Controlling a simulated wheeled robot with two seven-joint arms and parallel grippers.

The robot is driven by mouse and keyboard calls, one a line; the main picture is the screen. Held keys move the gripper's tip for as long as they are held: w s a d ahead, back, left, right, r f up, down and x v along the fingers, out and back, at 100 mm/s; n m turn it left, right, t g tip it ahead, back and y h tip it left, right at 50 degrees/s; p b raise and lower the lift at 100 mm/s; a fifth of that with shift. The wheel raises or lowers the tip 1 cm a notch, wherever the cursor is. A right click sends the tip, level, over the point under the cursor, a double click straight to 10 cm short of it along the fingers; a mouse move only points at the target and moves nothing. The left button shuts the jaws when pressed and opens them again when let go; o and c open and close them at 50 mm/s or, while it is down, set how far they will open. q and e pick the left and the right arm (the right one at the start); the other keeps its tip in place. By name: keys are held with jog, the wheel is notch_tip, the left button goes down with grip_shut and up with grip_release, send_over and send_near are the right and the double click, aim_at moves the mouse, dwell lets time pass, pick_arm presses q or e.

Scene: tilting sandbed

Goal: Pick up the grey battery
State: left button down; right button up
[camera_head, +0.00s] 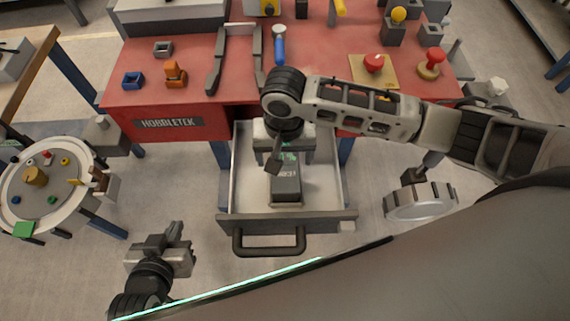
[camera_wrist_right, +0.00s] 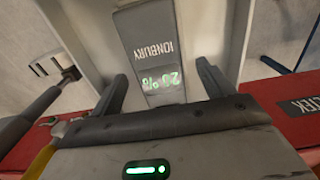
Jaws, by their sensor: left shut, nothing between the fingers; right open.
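The grey battery (camera_head: 287,187) lies in the open drawer (camera_head: 236,190) below the red workbench. In the right wrist view, the battery (camera_wrist_right: 146,38) shows an "IONBURY" label and a green percentage display at its near end. My right gripper (camera_head: 289,156) is over the drawer, at the battery's far end. In the right wrist view, the right gripper (camera_wrist_right: 162,72) is open, with one finger on either side of the display end and gaps beside it. Whether the fingers reach down to its sides is unclear. My left gripper (camera_head: 163,240) is shut and empty, left of the drawer.
The red bench (camera_head: 190,60) holds a blue-handled tool (camera_head: 279,48), a red button (camera_head: 374,63), small blocks and other items. A round table (camera_head: 85,205) stands at the left. The drawer's walls and front handle (camera_head: 268,250) surround the battery. Bare drawer floor shows around it.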

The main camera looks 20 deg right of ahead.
jog(key=shift+d+f, duration=0.1)
jog(key=shift+f, duration=1.35)
grip_shut()
jog(key=shift+w+r, duration=0.15)
